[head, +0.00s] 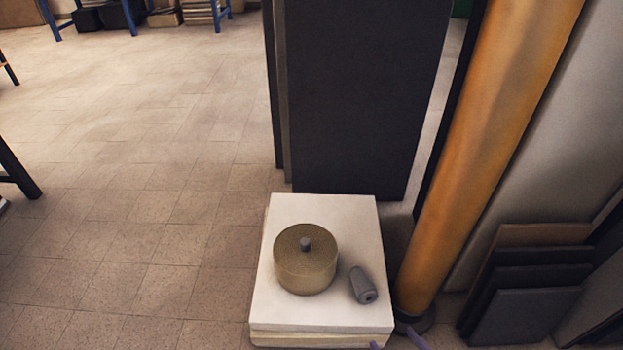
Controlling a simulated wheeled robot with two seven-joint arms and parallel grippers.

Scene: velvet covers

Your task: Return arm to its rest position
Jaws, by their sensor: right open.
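My right gripper (394,340) barely shows at the bottom edge, just by the front right corner of a white stand (320,319). Only its purple fingertips are visible, set apart, with nothing seen between them; the rest of the arm is out of frame. My left gripper is not in view. On the stand sits a round tan velvet-like box (306,270) with a small grey knob on top. A small grey cylinder (361,284) lies on its side to the right of the box, apart from it.
A tall dark panel (360,100) stands behind the stand. An orange column (470,150) rises close on the right. Several dark panels (527,290) lean at the lower right. The tiled floor (150,180) on the left is mostly clear, with dark legs at the left edge.

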